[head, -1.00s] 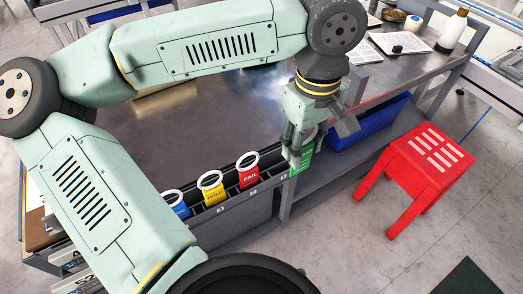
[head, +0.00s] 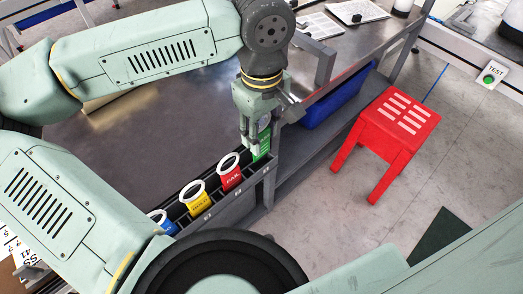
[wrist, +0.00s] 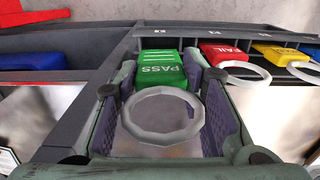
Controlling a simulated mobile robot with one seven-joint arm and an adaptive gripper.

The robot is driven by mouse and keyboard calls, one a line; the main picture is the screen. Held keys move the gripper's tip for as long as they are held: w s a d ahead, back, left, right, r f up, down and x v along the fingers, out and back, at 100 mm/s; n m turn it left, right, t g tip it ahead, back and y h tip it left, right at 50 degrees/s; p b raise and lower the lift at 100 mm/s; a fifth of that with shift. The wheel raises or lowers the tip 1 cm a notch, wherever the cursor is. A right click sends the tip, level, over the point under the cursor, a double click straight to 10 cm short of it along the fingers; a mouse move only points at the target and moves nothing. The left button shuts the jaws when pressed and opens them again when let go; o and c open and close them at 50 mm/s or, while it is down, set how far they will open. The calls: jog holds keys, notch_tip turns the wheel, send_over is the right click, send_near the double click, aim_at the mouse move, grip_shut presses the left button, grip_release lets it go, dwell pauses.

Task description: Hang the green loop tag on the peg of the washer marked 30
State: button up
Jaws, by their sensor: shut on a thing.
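My gripper (head: 254,138) points down at the right end of the tag rack (head: 239,198). It is shut on the green loop tag (head: 262,148), marked PASS. In the wrist view the green tag (wrist: 160,75) shows between the two fingers, with its pale ring (wrist: 160,116) toward the camera. The tag is at the end slot of the rack; I cannot tell whether its lower end is clear of the slot. No washer marked 30 and no peg show in these views.
Red FAIL (head: 230,178), yellow HOLD (head: 197,206) and blue (head: 164,224) tags stand along the rack. A blue bin (head: 322,107) sits under the bench (head: 150,135). A red stool (head: 392,122) stands on open floor. A TEST sign (head: 492,74) is at the right.

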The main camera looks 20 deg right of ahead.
aim_at(262, 141)
jog(key=shift+f, duration=2.75)
jog(key=shift+f+b, duration=0.15)
jog(key=shift+b, duration=0.25)
jog(key=o, duration=1)
jog(key=shift+r+p, duration=0.2)
jog(key=shift+p, duration=0.35)
notch_tip(262, 141, up, 10)
jog(key=b, duration=0.1)
jog(key=shift+s+r, duration=0.25)
jog(key=shift+s, duration=0.15)
jog(key=shift+s+f, duration=0.1)
